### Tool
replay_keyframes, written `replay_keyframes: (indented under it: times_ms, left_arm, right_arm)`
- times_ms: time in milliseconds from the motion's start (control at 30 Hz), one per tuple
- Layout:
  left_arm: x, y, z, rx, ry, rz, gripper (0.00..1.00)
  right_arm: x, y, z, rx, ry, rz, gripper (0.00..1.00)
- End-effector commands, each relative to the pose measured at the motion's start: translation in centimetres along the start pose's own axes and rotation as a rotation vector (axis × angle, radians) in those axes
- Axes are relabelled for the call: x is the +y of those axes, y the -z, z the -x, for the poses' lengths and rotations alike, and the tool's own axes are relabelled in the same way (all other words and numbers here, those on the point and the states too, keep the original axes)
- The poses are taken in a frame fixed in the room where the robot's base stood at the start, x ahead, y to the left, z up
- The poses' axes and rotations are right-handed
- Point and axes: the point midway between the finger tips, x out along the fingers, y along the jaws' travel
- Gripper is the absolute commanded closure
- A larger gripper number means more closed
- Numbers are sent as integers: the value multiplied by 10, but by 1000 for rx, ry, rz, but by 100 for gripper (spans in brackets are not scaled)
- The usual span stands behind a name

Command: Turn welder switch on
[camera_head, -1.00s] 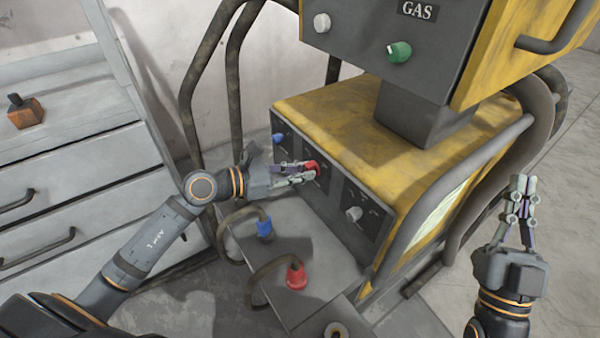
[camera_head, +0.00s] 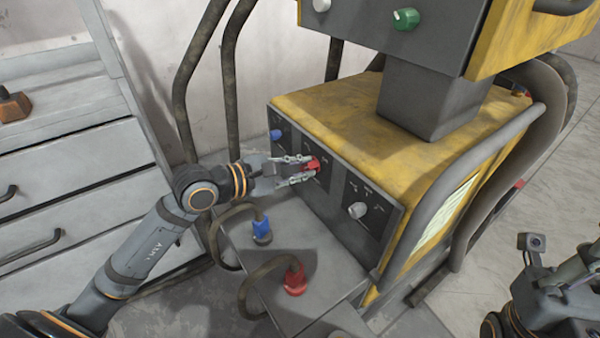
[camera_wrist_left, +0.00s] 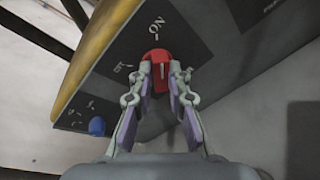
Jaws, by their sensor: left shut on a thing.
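The welder (camera_head: 330,110) is a yellow box with a dark front panel. A red switch knob (camera_head: 313,166) sits in the middle of that panel. It also shows in the left wrist view (camera_wrist_left: 160,66), with a white line on it and an "ON" mark on the panel close by. My left gripper (camera_head: 306,168) is shut on the red knob, one finger on each side, and covers part of it. My right gripper (camera_head: 530,242) is at the lower right, apart from the welder and partly seen; its fingers do not show clearly.
A blue knob (camera_head: 277,135) and a white knob (camera_head: 357,210) flank the red one. Blue (camera_head: 262,230) and red (camera_head: 294,280) cable plugs stand on the grey ledge below. A green knob (camera_head: 406,19) is on the upper unit. A grey drawer cabinet (camera_head: 70,170) is at left.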

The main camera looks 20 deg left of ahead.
Motion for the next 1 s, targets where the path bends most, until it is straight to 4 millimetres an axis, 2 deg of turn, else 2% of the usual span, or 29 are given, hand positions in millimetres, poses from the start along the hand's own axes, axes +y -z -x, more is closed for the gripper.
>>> replay_keyframes:
  times_ms: [633, 667, 800, 833, 1000]
  left_arm:
    - [-1, 0, 0, 12, -8, -50, 100]
    - [-1, 0, 0, 12, -8, -50, 82]
    - [0, 0, 0, 11, -8, -49, 63]
    - [0, 0, 0, 11, -8, -49, 61]
    - [0, 0, 0, 10, -8, -48, 61]
  right_arm:
    - [0, -1, 6, -2, -2, 5, 100]
    - [0, -1, 6, -2, -2, 5, 100]
    - [0, -1, 6, -2, -2, 4, 100]
    - [0, -1, 6, -2, -2, 4, 100]
    - [0, -1, 6, -2, -2, 4, 100]
